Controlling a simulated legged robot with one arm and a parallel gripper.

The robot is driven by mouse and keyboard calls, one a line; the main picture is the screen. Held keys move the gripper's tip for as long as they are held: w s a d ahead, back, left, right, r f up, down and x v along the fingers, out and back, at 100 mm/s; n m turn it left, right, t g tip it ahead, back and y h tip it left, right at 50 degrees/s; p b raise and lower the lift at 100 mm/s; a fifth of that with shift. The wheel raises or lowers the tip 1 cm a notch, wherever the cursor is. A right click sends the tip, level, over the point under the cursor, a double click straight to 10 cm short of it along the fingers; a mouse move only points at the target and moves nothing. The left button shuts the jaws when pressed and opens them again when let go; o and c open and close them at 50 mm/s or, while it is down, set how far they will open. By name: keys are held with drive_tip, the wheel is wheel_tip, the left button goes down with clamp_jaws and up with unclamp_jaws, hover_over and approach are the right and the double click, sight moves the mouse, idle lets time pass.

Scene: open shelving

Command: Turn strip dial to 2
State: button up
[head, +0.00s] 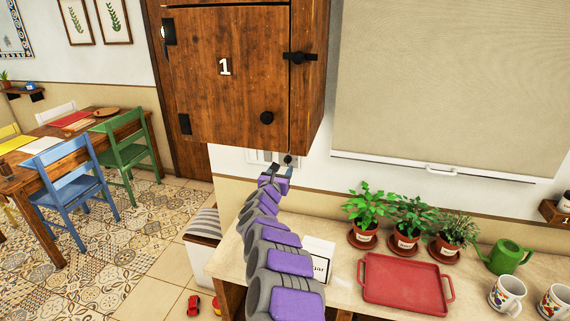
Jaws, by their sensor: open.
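A pale wall panel (260,157), which may carry the strip dial, shows just below the wooden cabinet. A small dark round knob (288,159) sits at its right part. The panel is small and partly hidden behind my arm, so I cannot read any numbers or the dial's setting. My gripper (281,170) is at the far end of my purple and grey arm, right in front of the panel and just below the knob. Its fingers are apart, with nothing seen between them. I cannot tell whether they touch the knob.
The wooden cabinet (228,75) marked 1 hangs close above my gripper.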

sight(286, 161)
drive_tip(key=shift+x, duration=0.85)
drive_tip(key=shift+w+d, duration=0.25)
drive_tip(key=shift+w, duration=0.4)
drive_tip(key=shift+w+d+r+p, duration=0.15)
drive_tip(key=shift+w+d+p, duration=0.2)
drive_tip(key=shift+w, duration=0.3)
drive_tip(key=shift+w+d, duration=0.1)
drive_tip(key=shift+w, duration=0.65)
drive_tip(key=shift+c, duration=0.4)
clamp_jaws()
